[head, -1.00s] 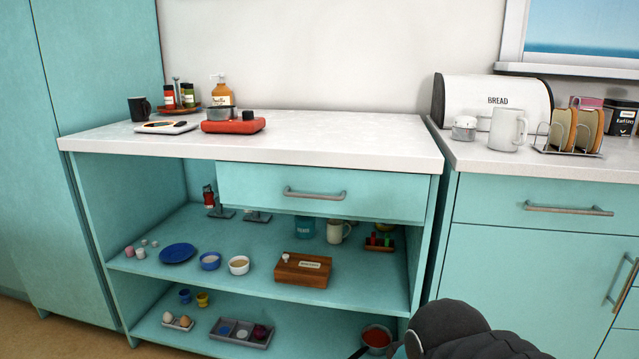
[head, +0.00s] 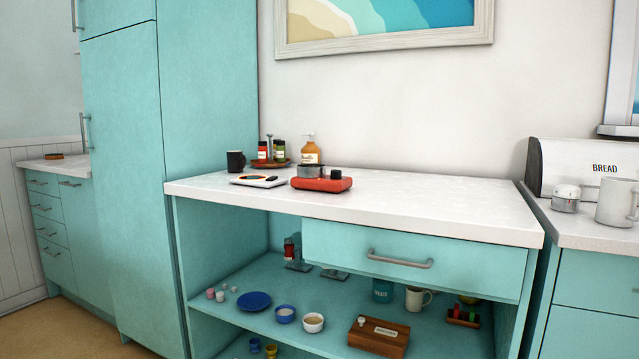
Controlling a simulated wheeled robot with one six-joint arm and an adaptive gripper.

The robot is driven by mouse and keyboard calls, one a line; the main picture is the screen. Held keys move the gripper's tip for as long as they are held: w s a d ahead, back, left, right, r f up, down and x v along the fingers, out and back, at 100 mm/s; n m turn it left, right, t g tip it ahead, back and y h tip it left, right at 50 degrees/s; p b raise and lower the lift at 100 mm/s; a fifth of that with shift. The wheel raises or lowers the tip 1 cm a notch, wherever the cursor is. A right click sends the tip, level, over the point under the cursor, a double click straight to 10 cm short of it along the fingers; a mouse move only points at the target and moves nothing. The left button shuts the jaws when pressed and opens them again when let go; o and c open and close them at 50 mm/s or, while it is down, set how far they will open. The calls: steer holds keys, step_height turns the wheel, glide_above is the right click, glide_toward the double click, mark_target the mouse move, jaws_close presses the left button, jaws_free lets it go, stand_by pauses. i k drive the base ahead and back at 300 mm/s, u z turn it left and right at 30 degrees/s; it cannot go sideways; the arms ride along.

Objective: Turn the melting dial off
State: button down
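A red hotplate-like unit (head: 322,185) sits on the white counter top (head: 430,205), left of its middle. A small metal pot (head: 311,171) stands on its left part. A small black dial (head: 336,174) is on the unit's right side, to the right of the pot. The dial is too small to tell which way it is set. No label shows that names it as the melting dial. My gripper is not in view.
A white board (head: 258,181), a black mug (head: 236,161) and a tray of jars with an amber pump bottle (head: 310,150) stand around the unit. The counter right of it is clear. A drawer (head: 400,260) and open shelves are below.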

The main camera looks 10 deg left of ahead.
mark_target(334, 174)
steer(key=k, duration=0.5)
steer(key=z, duration=0.4)
steer(key=i, duration=0.7)
steer(key=u, duration=1.1)
